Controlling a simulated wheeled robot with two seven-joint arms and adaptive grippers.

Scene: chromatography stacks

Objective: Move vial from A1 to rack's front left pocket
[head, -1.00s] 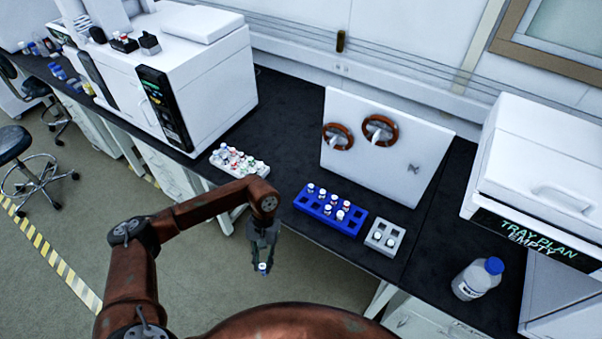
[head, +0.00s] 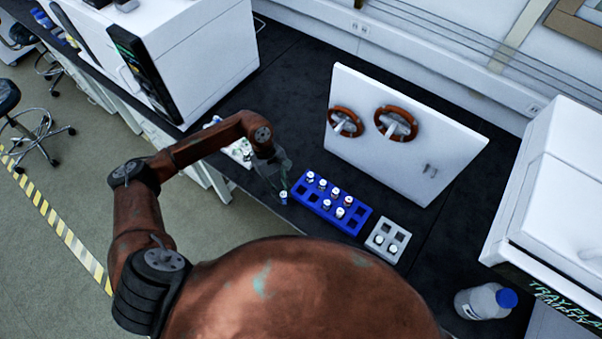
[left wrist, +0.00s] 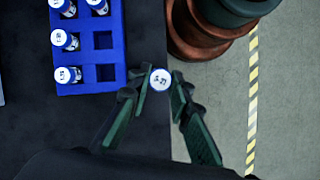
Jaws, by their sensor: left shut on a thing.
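My left gripper (head: 281,184) is shut on a vial (head: 283,198) with a white cap, just left of the blue rack's left end in the head view. In the left wrist view, the vial's cap (left wrist: 160,79) sits between the fingertips (left wrist: 160,88), beside the bench edge and apart from the rack. The blue rack (head: 318,212) holds several white-capped vials and has empty pockets. In the left wrist view, the rack (left wrist: 75,88) is at upper left, with two empty pockets on the side nearer the gripper. My right gripper is not in view.
A grey rack (head: 378,254) with two vials stands right of the blue one. A white rack (head: 243,152) is partly hidden behind my left arm. A panel with two handwheels (head: 405,145) stands behind. A blue-capped bottle (head: 484,301) is at right. Dark bench is bare around the racks.

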